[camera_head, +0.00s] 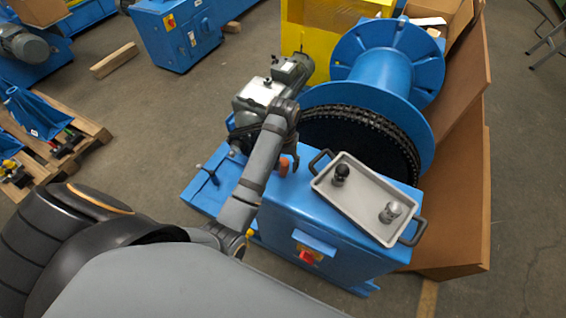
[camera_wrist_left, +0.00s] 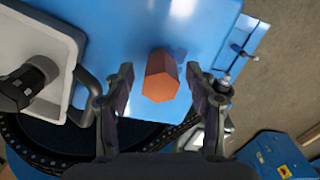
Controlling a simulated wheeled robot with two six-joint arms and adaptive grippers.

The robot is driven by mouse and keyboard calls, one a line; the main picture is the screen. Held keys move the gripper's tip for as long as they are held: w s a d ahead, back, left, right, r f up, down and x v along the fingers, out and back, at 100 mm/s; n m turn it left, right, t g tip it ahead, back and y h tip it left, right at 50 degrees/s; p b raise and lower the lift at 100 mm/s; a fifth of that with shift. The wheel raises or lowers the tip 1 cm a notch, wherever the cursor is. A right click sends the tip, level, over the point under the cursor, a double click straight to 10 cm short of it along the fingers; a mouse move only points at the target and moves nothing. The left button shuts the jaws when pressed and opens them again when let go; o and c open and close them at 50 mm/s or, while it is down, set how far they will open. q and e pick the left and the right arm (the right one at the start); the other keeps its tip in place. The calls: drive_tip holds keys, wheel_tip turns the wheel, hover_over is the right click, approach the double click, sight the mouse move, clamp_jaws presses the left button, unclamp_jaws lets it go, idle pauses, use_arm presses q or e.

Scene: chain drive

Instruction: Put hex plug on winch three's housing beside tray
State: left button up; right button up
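An orange hex plug (camera_head: 284,166) stands on the blue winch housing (camera_head: 290,215), beside the tray's left end. In the left wrist view the plug (camera_wrist_left: 160,77) shows its six-sided top against the blue housing top (camera_wrist_left: 120,35). My left gripper (camera_head: 291,160) is over the housing at the plug. Its fingers are open, one on each side of the plug, with a visible gap to each. The grey tray (camera_head: 362,198) with black handles lies on the housing, holding a black fitting (camera_head: 341,174) and a metal fitting (camera_head: 391,211). My right gripper is out of view.
A big blue cable drum (camera_head: 385,70) and a black chain (camera_head: 365,125) are behind the tray. A grey motor (camera_head: 290,75) sits behind my left arm. Brown cardboard (camera_head: 465,200) stands at the right. A pallet (camera_head: 90,135) lies on the floor at left.

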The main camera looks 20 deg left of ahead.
use_arm(q)
drive_tip(key=shift+r, duration=0.2)
wheel_tip(320, 180, up, 12)
drive_tip(key=p, duration=1.1)
drive_tip(key=shift+f, duration=0.1)
